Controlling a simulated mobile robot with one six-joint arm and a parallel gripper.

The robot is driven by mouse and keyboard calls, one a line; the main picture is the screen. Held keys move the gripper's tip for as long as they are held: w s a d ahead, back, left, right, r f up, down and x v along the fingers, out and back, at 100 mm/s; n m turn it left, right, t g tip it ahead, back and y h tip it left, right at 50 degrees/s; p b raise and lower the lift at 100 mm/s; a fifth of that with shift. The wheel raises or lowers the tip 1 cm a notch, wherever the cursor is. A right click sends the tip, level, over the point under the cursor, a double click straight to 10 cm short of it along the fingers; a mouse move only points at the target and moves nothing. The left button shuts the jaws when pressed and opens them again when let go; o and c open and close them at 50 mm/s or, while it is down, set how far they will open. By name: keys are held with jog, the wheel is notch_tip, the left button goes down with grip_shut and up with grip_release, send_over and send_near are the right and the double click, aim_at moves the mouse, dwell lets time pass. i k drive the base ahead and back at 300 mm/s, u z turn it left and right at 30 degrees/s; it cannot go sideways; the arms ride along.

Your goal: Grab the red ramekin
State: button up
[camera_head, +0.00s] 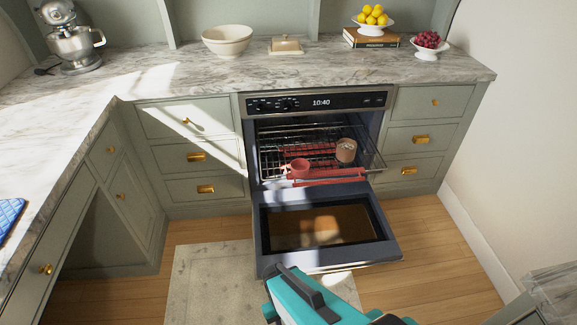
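The red ramekin (299,169) stands upright on the pulled-out wire rack (275,162) of the open oven, left of the rack's middle and near its front. A brownish-pink ramekin (346,151) stands behind it to the right, apart from it. My teal and dark grey arm shows at the bottom edge, in front of the lowered oven door (265,235). I cannot make out my gripper's fingertips. No part of my arm touches either ramekin.
Red guards run along the rack's front edge (335,178). Drawers flank the oven. On the marble counter (180,75) are a mixer (72,40), a white bowl (227,40), a butter dish (286,45) and fruit. A pale rug (205,285) lies on the floor.

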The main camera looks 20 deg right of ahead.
aim_at(301, 167)
jog(key=u, duration=0.7)
jog(key=i, duration=1)
jog(key=u, duration=0.35)
